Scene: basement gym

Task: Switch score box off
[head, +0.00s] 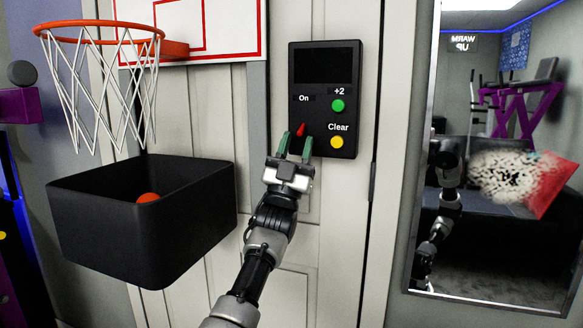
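The black score box (347,75) is mounted on the white door, upright, with a dark blank screen at its top. It has a green "+2" button (338,106), a yellow "Clear" button (337,142) and a small red switch (301,130) below the label "On". My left gripper (294,146) is in front of the box's lower left corner. Its two green-tipped fingers are spread apart, just below the red switch, with nothing seen between them. I cannot tell whether a finger touches the switch. My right gripper is not in view.
A black bin (140,225) holding an orange ball (148,197) is left of my arm. A mirror (500,275) stands at the right.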

